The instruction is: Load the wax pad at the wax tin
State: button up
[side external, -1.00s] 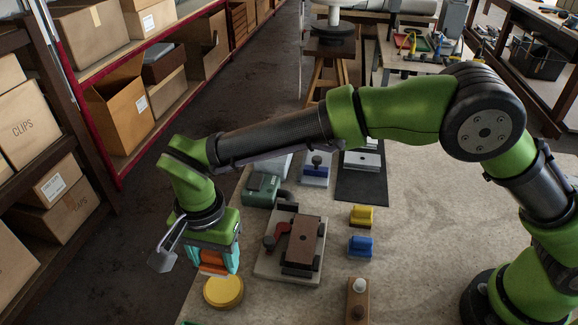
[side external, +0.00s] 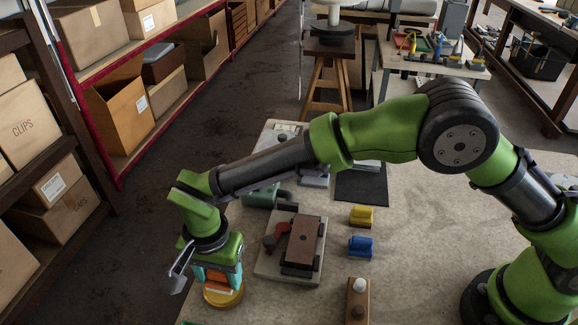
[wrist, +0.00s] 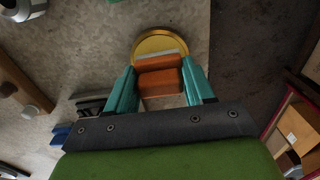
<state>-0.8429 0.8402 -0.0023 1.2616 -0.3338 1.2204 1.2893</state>
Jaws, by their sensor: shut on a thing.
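My gripper (side external: 218,284) is shut on an orange-brown block, the wax pad (wrist: 160,80), between its teal fingers. The pad also shows in the side external view (side external: 216,276). The round yellow wax tin (side external: 226,299) stands near the left edge of the bench, and the gripper with the pad is right over it. In the wrist view the tin's rim (wrist: 163,40) shows beyond the pad, with a pale strip between them. I cannot tell whether the pad touches the wax. The pad and gripper hide part of the tin.
A fixture plate (side external: 262,268) with a brown block (side external: 304,243) and a red clamp stands right of the tin. A yellow block (side external: 361,216), a blue block (side external: 361,246) and a wooden stand (side external: 357,303) lie further right. The bench edge is close on the left.

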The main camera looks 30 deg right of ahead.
jog(key=shift+f, duration=0.6)
dwell(1.8)
jog(key=shift+r, duration=3.6)
jog(key=shift+w, duration=0.1)
jog(key=w+d+r+m, duration=0.1)
jog(key=w+d+r, duration=0.2)
jog(key=d, duration=0.4)
jog(key=w+d+r, duration=0.2)
jog(key=w+d, duration=0.1)
jog(key=d, duration=0.4)
jog(key=w+d+r+m, duration=0.1)
jog(key=w+d+r, duration=0.2)
jog(key=d, duration=0.4)
jog(key=s+d+n, duration=0.4)
jog(key=d+n, duration=0.1)
jog(key=d, duration=0.4)
jog(key=s+d+n, duration=0.3)
jog(key=d+n, duration=0.3)
jog(key=d, duration=0.3)
jog(key=shift+s+d+r, duration=0.3)
jog(key=shift+s+r, duration=0.1)
jog(key=shift+r, duration=0.05)
